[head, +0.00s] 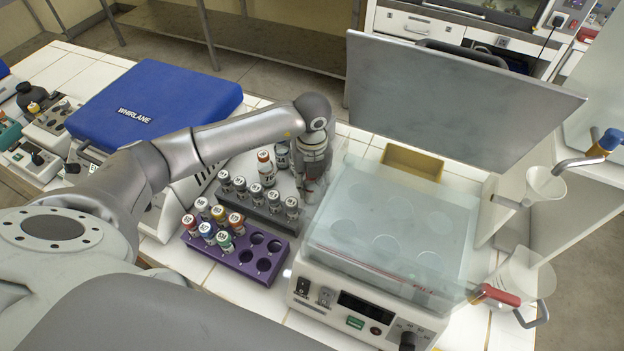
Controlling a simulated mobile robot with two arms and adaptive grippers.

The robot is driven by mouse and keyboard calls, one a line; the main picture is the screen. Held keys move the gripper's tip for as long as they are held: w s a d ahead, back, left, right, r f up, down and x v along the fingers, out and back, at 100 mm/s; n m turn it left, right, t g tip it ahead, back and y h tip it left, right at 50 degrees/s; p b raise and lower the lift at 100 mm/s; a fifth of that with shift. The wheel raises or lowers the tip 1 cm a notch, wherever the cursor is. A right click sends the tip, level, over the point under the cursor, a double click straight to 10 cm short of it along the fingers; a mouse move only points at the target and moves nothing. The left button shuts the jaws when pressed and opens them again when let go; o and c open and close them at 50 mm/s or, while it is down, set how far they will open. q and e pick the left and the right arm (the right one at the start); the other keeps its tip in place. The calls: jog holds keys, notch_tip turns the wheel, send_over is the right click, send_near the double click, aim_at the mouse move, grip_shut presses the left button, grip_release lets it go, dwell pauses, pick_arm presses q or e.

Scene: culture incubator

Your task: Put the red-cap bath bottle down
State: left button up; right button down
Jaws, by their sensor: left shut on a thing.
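My left gripper (312,172) points down between the grey rack and the bath and is shut. The thing in its grip is almost wholly hidden by the fingers; I take it to be the red-cap bath bottle, but its cap does not show clearly. A bottle with an orange-red cap (265,167) stands behind the grey rack (262,215), left of the gripper and apart from it. The bath (345,290), with a clear lid (395,225) over round openings, is right of the gripper. My right gripper is not in view.
A purple rack (262,268) in front holds several colour-capped bottles at left; its right holes are empty. The grey rack holds several grey-capped bottles. A blue-lidded machine (155,100) stands left, a grey panel (460,100) rises behind the bath, and a yellow tray (412,162) lies behind it.

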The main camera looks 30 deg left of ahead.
pick_arm(q)
jog(key=shift+f, duration=0.15)
jog(key=o, duration=1)
jog(key=shift+o, duration=0.2)
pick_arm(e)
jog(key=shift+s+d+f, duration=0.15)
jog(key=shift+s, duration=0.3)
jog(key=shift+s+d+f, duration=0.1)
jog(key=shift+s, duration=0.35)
pick_arm(q)
jog(key=shift+r, duration=0.3)
jog(key=shift+r+b, duration=0.3)
jog(key=shift+r, duration=0.1)
notch_tip(320, 180, up, 10)
jog(key=b, duration=0.3)
jog(key=shift+r, duration=0.55)
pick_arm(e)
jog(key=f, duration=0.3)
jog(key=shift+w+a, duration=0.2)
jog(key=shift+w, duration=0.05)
